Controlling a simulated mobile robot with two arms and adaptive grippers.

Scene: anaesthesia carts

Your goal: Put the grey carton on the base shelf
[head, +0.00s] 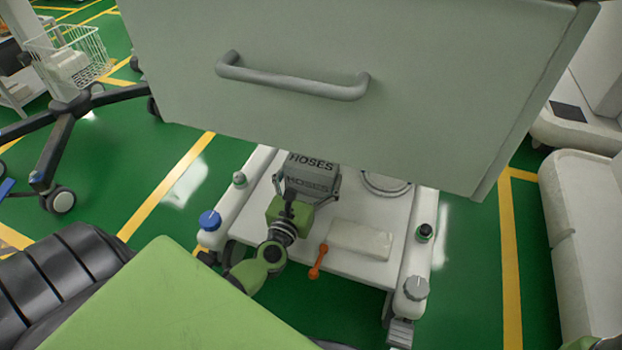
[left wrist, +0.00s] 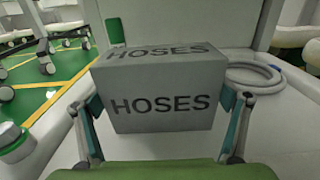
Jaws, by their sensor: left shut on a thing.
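The grey carton (head: 312,172), printed HOSES, is at the base shelf (head: 290,248) of the cart, under the large grey drawer front. My left gripper (head: 308,190) is shut on it from the near side. In the left wrist view the carton (left wrist: 160,95) sits upright between the two fingers of my left gripper (left wrist: 165,128). The white base shelf (left wrist: 262,125) lies beneath and around it. I cannot tell whether the carton's bottom touches the shelf.
A coiled grey hose (left wrist: 255,76) lies on the shelf right of the carton. A white flat box (head: 360,240) and an orange-handled item (head: 318,262) are nearer on the shelf. The drawer front (head: 340,110) with its handle overhangs the shelf. Raised white rails (head: 415,245) flank it.

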